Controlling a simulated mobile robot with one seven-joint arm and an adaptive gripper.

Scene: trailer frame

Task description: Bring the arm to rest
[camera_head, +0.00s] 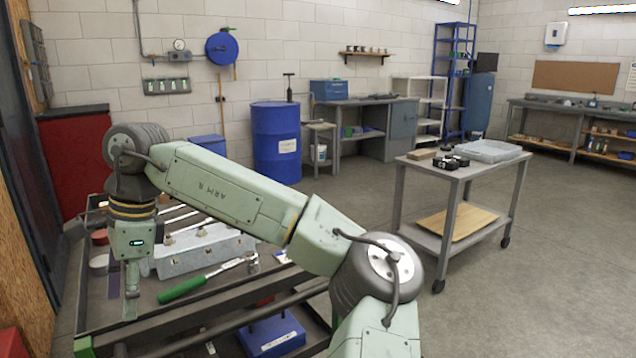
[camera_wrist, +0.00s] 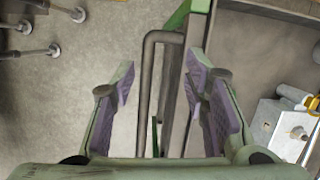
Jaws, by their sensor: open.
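My arm reaches from the lower right across the head view and bends down at the left. My gripper (camera_head: 124,290) points down over the left end of the trailer frame (camera_head: 200,334). In the wrist view my gripper (camera_wrist: 160,90) is open, with its purple-padded fingers apart and nothing between them. Below the gap, the wrist view shows a dark bent bar and a green-ended frame rail (camera_wrist: 183,75). I cannot tell how high the fingertips are above the frame.
A grey metal block (camera_head: 205,250) and a green-handled tool (camera_head: 187,287) lie right of my gripper. A blue box (camera_head: 272,334) is low in the frame. A wheeled cart (camera_head: 470,172) stands at right. The floor (camera_head: 550,260) beyond it is clear.

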